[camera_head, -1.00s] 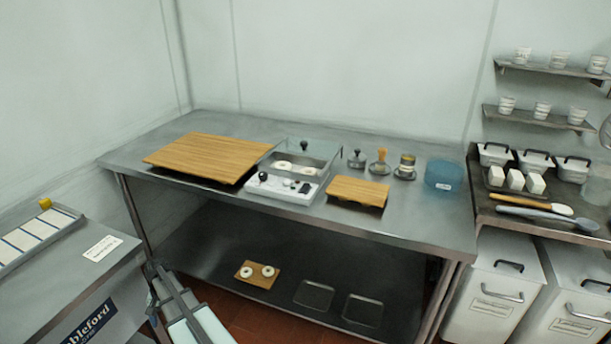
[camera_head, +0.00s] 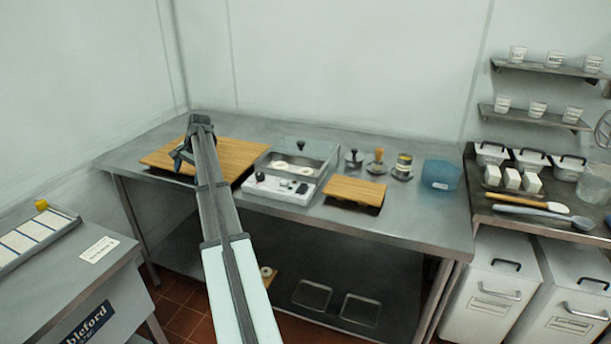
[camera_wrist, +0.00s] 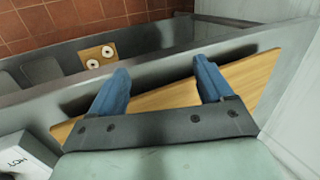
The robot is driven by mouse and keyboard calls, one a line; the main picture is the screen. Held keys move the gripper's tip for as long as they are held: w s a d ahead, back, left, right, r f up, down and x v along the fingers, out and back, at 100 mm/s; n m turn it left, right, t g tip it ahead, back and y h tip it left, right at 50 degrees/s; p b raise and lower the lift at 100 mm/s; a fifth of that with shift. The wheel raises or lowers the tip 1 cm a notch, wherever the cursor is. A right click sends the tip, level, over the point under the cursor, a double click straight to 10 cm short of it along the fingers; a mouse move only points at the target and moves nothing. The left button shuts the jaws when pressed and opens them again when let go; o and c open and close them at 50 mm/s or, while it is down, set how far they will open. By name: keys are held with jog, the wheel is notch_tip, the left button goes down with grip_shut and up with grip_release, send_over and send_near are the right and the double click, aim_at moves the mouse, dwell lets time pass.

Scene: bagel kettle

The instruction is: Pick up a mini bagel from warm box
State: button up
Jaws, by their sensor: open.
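The warm box (camera_head: 286,180) stands on the steel table, a shallow metal box with a clear raised cover and a white front panel with knobs. Two pale mini bagels (camera_head: 281,165) lie inside it, side by side. My gripper (camera_head: 178,158) is over the large wooden board, left of the warm box and apart from it. In the wrist view my gripper (camera_wrist: 163,85) shows two blue fingers spread wide with nothing between them. The wrist view shows a white corner at lower left, perhaps part of the warm box.
The large wooden board (camera_head: 238,152) lies under my gripper. A small wooden board (camera_head: 355,190), tampers (camera_head: 377,167) and a blue tub (camera_head: 441,174) stand right of the warm box. On the lower shelf, a small board (camera_wrist: 85,54) holds two bagels. Shelves with cups are at right.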

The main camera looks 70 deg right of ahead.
jog(key=s+d+r, duration=0.4)
jog(key=d+r, duration=0.3)
jog(key=r, duration=0.2)
jog(key=r+g, duration=0.2)
jog(key=g, duration=0.3)
send_over(306, 169)
jog(key=a, duration=0.1)
jog(key=shift+m+h, duration=0.3)
jog(key=shift+m, duration=0.1)
jog(key=f, duration=1.3)
jog(key=shift+s+a+f, duration=0.2)
jog(key=shift+a+f, duration=0.05)
jog(key=shift+f, duration=0.1)
jog(key=c, duration=0.7)
jog(key=shift+r, duration=0.15)
